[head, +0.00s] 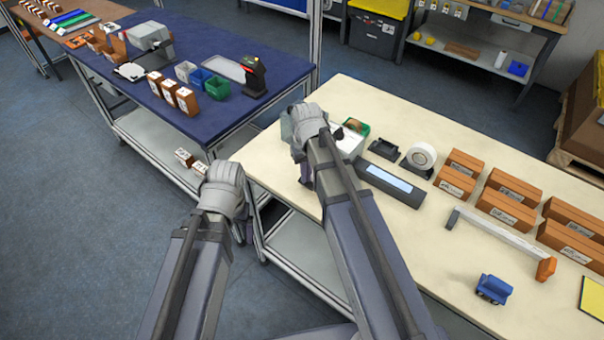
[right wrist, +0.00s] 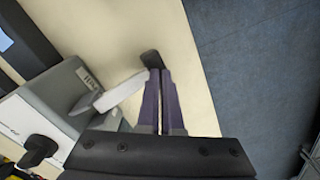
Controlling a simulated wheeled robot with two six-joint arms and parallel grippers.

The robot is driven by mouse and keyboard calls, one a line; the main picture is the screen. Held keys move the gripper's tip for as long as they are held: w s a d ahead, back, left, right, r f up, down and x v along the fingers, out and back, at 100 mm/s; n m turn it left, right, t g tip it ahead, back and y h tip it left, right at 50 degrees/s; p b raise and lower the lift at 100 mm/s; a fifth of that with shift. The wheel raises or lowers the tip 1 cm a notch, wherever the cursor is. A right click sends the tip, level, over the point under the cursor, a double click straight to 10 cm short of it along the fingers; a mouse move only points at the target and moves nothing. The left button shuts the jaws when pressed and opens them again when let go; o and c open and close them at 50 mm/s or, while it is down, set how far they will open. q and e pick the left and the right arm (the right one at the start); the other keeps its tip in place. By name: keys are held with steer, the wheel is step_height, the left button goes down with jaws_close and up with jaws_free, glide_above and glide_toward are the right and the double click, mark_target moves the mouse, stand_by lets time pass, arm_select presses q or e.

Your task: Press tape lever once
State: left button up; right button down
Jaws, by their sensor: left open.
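The tape dispenser (head: 350,143) is a grey and white box at the table's left edge, partly hidden behind my right arm in the head view. In the right wrist view its grey body (right wrist: 48,100) is at the left, and a pale lever (right wrist: 120,92) with a black end (right wrist: 152,60) reaches out to the right. My right gripper (right wrist: 161,72) has its purple fingers close together, just at the lever's black end. I cannot tell whether they touch. My left gripper (head: 240,232) is open, off the table's left side, mostly hidden by its wrist.
The cream table (head: 490,250) bears a tape roll (head: 421,156), a grey device with a pale screen (head: 388,183), several brown boxes (head: 455,182), a white bar with an orange end and a blue item (head: 494,289). A blue-topped table (head: 215,112) stands behind left.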

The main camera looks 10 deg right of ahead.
step_height(320, 180, up, 13)
steer(key=p, duration=1.3)
steer(key=shift+r, duration=0.15)
stand_by(0.3)
steer(key=s+a+f+n+b, duration=0.1)
steer(key=s+a+f+b, duration=0.3)
steer(key=s, duration=0.3)
steer(key=s+a+f+n+h+b, duration=0.1)
steer(key=s+a+f+b, duration=0.2)
steer(key=s+a, duration=0.3)
steer(key=shift+s+a+f+b, duration=0.35)
steer(key=shift+s+f, duration=0.1)
steer(key=shift+s, duration=0.35)
